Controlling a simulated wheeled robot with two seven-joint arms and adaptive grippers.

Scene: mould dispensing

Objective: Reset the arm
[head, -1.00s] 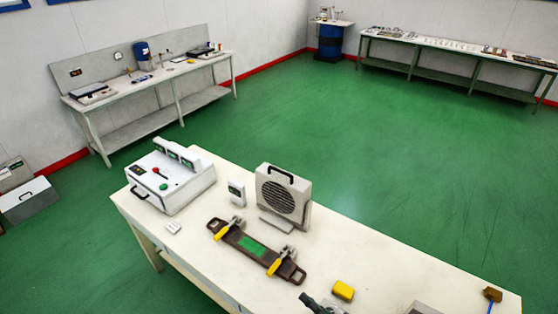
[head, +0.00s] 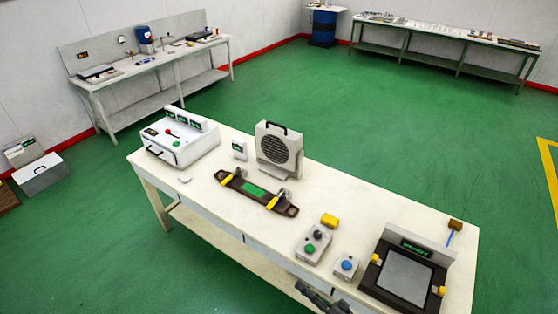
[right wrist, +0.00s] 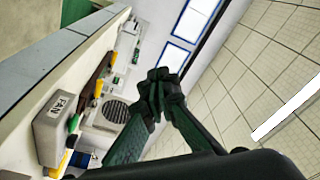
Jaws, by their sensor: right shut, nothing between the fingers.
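My right gripper (head: 308,290) shows at the bottom edge of the head view, at the near edge of the white workbench (head: 212,192). In the right wrist view its dark fingers (right wrist: 158,76) meet at the tips, shut and empty. The bench's objects lie to the left of the fingers in that view. Most of my right arm is outside the head view. My left gripper is in neither current view.
The bench holds a control box (head: 181,147), a fan (head: 278,150), a brown mould plate (head: 256,192) with yellow-handled clamps, button boxes (head: 314,247) and a dark-framed device (head: 405,277). Green floor (head: 340,120) lies open behind.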

